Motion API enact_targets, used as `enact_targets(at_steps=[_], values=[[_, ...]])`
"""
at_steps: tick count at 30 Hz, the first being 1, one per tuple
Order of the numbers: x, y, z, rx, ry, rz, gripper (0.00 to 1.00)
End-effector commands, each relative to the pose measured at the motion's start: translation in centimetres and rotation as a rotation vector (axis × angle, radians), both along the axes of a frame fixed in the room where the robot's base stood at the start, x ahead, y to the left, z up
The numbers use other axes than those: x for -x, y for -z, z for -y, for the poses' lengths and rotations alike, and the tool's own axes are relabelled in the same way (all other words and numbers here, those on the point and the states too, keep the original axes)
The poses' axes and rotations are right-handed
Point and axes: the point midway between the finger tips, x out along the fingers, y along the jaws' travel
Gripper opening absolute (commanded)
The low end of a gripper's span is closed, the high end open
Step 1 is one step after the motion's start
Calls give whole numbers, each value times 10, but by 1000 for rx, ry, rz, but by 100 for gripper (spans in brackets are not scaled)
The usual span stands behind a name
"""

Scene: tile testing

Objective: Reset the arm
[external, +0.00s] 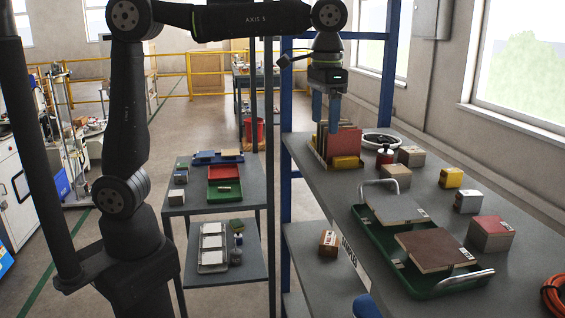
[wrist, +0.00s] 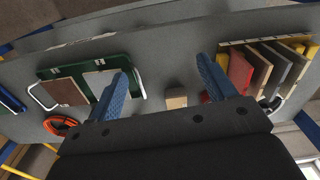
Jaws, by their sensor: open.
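My gripper (external: 326,112) hangs from my arm above the far part of the grey workbench, pointing down. Its two blue fingers stand apart with nothing between them. In the external view the fingers show just above or in front of a rack of upright tiles (external: 343,141); I cannot tell the exact gap. In the wrist view the blue fingers (wrist: 163,90) spread wide over the bench, with the tile rack (wrist: 262,68) beyond the right finger and the green tray (wrist: 90,80) beyond the left one.
The green tray (external: 413,277) with metal handles carries a grey tile (external: 395,206) and a brown tile (external: 437,249). Several small blocks, including a yellow one (external: 451,178), stand along the bench. An orange coil (external: 556,296) lies at the near right edge. A blue rack post (external: 286,170) stands left of the gripper.

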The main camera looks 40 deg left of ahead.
Motion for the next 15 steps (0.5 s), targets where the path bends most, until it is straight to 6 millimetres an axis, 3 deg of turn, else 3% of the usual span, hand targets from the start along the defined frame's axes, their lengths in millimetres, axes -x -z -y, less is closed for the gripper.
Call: enact_targets(at_steps=[8, 15], values=[[5, 18, -44, 0, -33, 0, 76], [-10, 56, -73, -3, -66, -2, 76]])
